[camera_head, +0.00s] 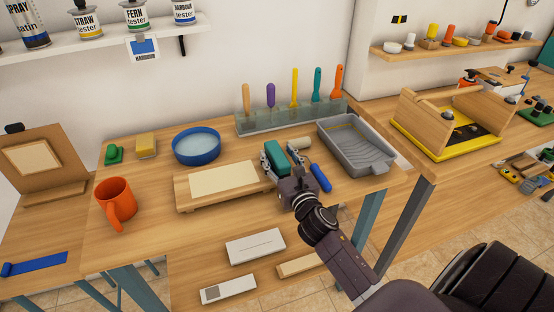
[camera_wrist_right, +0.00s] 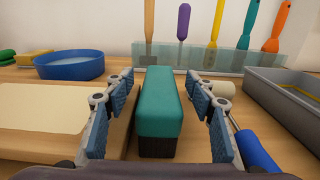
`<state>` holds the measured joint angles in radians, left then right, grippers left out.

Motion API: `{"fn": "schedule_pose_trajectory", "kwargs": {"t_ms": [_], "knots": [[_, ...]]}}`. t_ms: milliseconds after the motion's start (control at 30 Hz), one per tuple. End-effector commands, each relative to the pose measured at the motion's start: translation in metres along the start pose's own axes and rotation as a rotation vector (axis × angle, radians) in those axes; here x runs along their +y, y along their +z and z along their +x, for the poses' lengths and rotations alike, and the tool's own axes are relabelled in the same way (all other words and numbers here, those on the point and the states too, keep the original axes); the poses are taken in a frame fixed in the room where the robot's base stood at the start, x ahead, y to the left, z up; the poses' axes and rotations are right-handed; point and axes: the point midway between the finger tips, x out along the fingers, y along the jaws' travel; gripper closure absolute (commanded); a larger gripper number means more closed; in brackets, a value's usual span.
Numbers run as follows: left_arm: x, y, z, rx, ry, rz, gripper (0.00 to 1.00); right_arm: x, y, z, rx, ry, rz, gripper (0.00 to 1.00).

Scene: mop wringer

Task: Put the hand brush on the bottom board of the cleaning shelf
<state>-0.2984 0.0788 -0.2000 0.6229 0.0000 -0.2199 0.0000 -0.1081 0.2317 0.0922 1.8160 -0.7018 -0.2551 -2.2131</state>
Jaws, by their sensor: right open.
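A teal block with a dark underside (camera_head: 277,152), which looks like the hand brush, lies on the wooden workbench; it is also in the right wrist view (camera_wrist_right: 159,103). My right gripper (camera_wrist_right: 160,88) is open, with one finger on each side of the block. Gaps show between the fingers and the block, so it is not gripped. In the head view the right gripper (camera_head: 283,164) partly covers the block's near end. My left gripper is not in view. I cannot identify a cleaning shelf in these views.
A wooden board with a pale panel (camera_head: 223,179) lies left of the block. A blue-handled roller (camera_head: 320,178) and grey tray (camera_head: 368,156) are to its right. Behind are a rack of upright scrapers (camera_head: 258,124) and a blue bowl (camera_head: 197,157). An orange mug (camera_head: 116,197) stands at left.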

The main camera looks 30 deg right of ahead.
Motion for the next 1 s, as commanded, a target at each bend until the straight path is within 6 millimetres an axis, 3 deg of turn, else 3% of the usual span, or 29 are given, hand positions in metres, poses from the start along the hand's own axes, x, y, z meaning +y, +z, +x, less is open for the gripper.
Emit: {"fn": "schedule_pose_trajectory", "kwargs": {"t_ms": [267,733,1000], "knots": [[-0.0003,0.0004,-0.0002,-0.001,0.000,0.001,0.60,0.0003,-0.0004,0.0031,0.000,0.001,0.000,0.49],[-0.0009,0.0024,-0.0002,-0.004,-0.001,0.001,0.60,0.0004,0.0002,0.0029,-0.001,0.001,0.000,1.00],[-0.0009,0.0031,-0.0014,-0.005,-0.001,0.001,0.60,0.0002,0.0039,0.0030,-0.002,0.001,-0.001,1.00]]}}
